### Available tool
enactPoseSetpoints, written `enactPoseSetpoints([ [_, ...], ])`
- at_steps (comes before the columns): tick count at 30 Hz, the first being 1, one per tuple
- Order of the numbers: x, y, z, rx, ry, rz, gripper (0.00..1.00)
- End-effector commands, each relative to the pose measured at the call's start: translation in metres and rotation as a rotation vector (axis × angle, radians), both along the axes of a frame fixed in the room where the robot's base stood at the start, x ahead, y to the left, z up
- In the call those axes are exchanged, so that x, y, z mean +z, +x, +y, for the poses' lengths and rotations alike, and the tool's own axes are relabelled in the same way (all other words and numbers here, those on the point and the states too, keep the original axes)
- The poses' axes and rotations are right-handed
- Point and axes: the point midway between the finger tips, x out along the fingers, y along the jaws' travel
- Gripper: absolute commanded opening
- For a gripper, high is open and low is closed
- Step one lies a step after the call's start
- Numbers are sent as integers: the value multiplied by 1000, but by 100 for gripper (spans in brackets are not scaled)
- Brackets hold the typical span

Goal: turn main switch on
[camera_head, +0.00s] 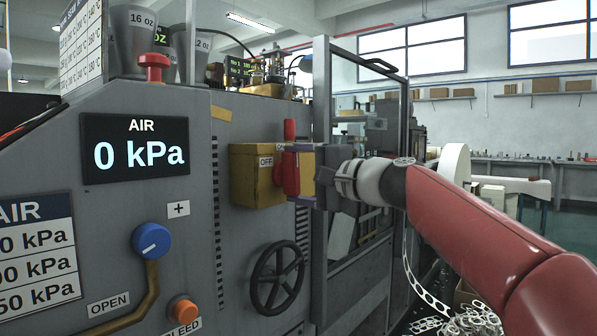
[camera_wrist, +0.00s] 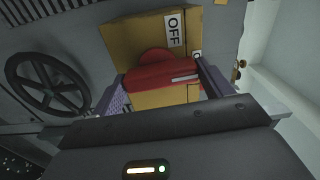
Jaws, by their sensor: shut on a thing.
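The main switch is a yellow box (camera_head: 248,186) on the grey machine front, with a red handle (camera_head: 290,130) on its right side. The handle stands upright. An OFF label shows on the box, and a second label is mostly hidden. My gripper (camera_head: 297,170) is at the handle, coming from the right. In the wrist view the yellow box (camera_wrist: 130,42) and the red handle (camera_wrist: 160,76) lie between the two purple fingers of my gripper (camera_wrist: 160,88). The fingers are shut on the red handle.
A black handwheel (camera_head: 278,278) sits below the switch box. A grey door frame (camera_head: 321,120) stands close to the right of the switch. A pressure display (camera_head: 135,148) reads 0 kPa, with a blue knob (camera_head: 151,240) and an orange button (camera_head: 184,308) below it.

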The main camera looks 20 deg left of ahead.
Motion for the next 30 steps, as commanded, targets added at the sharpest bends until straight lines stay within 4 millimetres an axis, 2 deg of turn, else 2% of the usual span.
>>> enactPoseSetpoints([
  [9,0,1,-1,-3,28,69,55],
  [22,-1,1,-1,-3,31,78,55],
  [23,-1,1,-1,-3,32,78,82],
  [27,-1,1,-1,-2,31,77,100],
  [30,0,1,-1,-1,31,76,100],
])
